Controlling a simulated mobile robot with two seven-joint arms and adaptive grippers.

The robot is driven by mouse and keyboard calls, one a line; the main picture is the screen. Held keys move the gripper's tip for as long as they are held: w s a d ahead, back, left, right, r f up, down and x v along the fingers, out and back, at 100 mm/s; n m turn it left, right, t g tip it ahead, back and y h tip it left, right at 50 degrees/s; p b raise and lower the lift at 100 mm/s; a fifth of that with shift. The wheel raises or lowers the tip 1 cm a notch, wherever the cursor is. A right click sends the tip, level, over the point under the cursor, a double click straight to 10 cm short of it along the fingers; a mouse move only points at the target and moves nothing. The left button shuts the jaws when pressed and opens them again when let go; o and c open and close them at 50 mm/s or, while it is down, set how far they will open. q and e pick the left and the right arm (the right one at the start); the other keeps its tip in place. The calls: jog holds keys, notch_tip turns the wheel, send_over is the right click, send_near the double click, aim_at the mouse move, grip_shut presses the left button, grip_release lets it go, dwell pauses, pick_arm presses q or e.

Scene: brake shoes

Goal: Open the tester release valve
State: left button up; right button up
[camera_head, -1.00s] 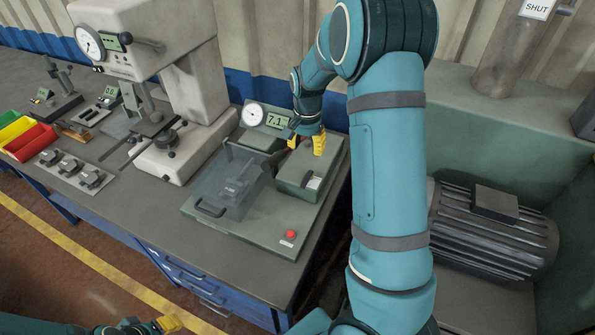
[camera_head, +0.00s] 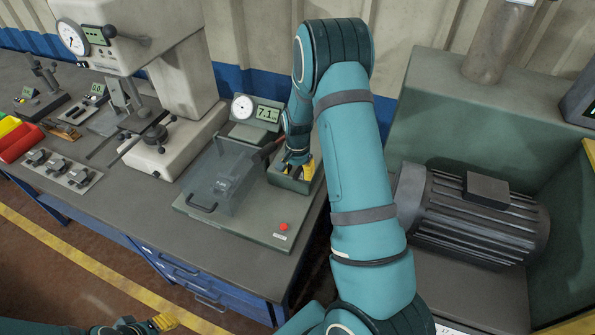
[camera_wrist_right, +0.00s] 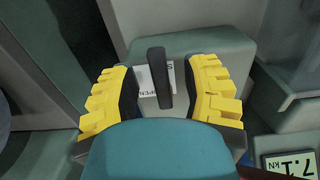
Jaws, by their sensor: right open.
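The tester (camera_head: 235,228) is a grey-green bench unit with a clear guard (camera_head: 222,175), a dial and a display reading 7.1. My right gripper (camera_head: 298,172) is over the block (camera_head: 283,183) on the tester's right side. In the right wrist view, the dark release valve lever (camera_wrist_right: 160,78) stands between the two yellow fingers of my open right gripper (camera_wrist_right: 166,98). Gaps show on both sides of it. A white label behind the lever reads "OPEN" in part. In the head view the lever is hidden by my gripper. My left gripper (camera_head: 165,322) shows only partly at the lower left edge.
A red button (camera_head: 283,226) is on the tester's front right. A pale press (camera_head: 165,140) stands to the left, with red and green bins (camera_head: 18,142) beyond. A finned motor (camera_head: 475,215) is to the right of my right arm.

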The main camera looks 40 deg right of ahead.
jog(key=shift+c, duration=0.3)
grip_shut()
